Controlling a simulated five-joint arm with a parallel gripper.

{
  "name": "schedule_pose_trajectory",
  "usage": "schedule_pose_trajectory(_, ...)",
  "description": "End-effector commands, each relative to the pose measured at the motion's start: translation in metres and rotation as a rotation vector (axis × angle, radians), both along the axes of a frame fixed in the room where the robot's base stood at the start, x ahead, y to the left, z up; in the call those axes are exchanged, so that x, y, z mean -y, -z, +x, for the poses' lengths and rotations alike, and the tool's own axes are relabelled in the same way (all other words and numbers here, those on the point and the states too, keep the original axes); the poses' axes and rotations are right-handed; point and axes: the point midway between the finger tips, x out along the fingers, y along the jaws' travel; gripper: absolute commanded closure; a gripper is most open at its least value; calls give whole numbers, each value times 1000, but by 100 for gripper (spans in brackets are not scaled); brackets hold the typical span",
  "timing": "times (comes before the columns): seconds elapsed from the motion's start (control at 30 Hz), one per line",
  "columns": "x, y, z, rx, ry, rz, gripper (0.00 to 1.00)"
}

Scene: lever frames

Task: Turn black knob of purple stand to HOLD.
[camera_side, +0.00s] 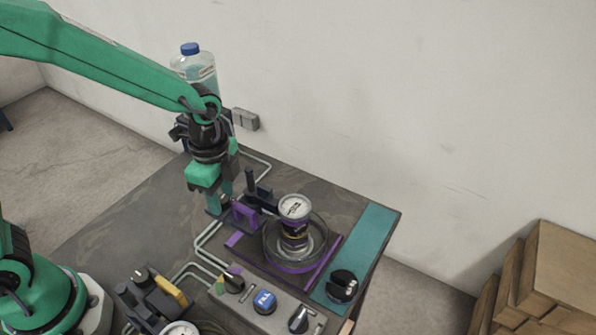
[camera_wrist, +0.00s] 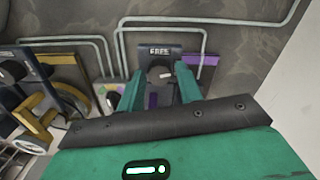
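My gripper (camera_side: 221,200) points down at the left end of the purple stand (camera_side: 334,250), beside a purple bracket (camera_side: 244,213). In the wrist view its two green fingers (camera_wrist: 162,76) are apart, one on each side of a dark round knob (camera_wrist: 160,74). A plate marked FREE (camera_wrist: 158,51) lies just beyond the knob. I cannot tell whether the fingers touch the knob. No HOLD mark is readable. In the side view the gripper hides the knob. A purple patch (camera_wrist: 208,60) shows right of the fingers.
A labelled can (camera_side: 294,210) stands in a clear round dish (camera_side: 270,243) on the purple stand. In front are a black knob (camera_side: 233,281), a blue FILL button (camera_side: 264,301) and other dark knobs (camera_side: 343,286). A yellow-and-black device (camera_side: 168,292) stands front left. Grey pipes cross the table.

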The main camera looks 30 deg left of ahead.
Motion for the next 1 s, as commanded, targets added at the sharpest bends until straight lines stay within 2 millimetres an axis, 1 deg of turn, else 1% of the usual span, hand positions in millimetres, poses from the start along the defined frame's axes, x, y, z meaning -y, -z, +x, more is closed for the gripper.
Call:
schedule_pose_trajectory(0.23,0,-2,0,-1,-1,1,65)
schedule_pose_trajectory(0.37,0,-10,1,2,-1,0,65)
schedule_pose_trajectory(0.47,0,-19,1,2,-1,-1,65)
schedule_pose_trajectory(0.8,0,-63,1,3,0,-1,65)
schedule_pose_trajectory(1.0,0,-76,0,0,0,0,65)
